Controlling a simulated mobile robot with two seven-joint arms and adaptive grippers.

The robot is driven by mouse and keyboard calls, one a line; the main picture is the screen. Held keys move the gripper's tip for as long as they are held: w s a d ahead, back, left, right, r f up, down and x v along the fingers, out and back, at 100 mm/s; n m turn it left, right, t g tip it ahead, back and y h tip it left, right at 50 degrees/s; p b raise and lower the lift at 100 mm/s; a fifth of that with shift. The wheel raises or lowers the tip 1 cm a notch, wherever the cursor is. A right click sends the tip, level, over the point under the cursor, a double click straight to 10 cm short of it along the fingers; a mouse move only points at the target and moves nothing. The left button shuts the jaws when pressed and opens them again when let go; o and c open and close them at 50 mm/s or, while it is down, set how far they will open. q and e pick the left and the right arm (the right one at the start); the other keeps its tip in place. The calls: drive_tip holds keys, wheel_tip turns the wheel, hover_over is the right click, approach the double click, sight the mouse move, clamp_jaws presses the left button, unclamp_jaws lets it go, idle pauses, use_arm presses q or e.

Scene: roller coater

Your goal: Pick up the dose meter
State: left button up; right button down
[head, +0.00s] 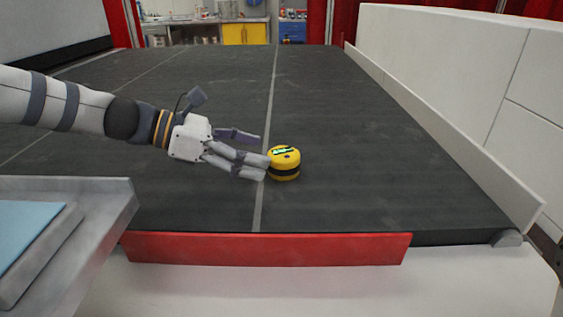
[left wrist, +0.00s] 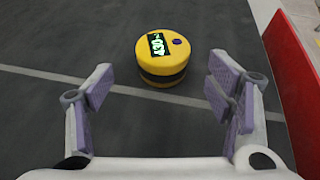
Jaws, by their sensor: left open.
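The dose meter (head: 284,163) is a round yellow puck with a black band and a green display on top. It sits on the dark belt, just right of a pale line. In the left wrist view the dose meter (left wrist: 163,57) lies ahead of the fingers, roughly centred between them. My left gripper (head: 258,155) reaches in from the left, just beside the dose meter. In the left wrist view my left gripper (left wrist: 157,90) is open and empty, its purple pads wide apart. I cannot tell whether a finger touches the meter. My right gripper is not in view.
A red bar (head: 270,249) runs along the belt's front edge. A low pale rail (head: 450,140) borders the belt on the right, with a white wall behind it. A grey metal tray (head: 110,200) stands at the front left. The dark belt (head: 370,190) around the meter is clear.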

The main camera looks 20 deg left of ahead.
sight(273, 153)
use_arm(q)
drive_tip(key=x, duration=0.5)
drive_tip(key=shift+d+r+b, duration=0.2)
drive_tip(key=shift+r+b, duration=0.15)
drive_tip(key=shift+s+r, duration=0.1)
drive_tip(key=shift+r, duration=0.05)
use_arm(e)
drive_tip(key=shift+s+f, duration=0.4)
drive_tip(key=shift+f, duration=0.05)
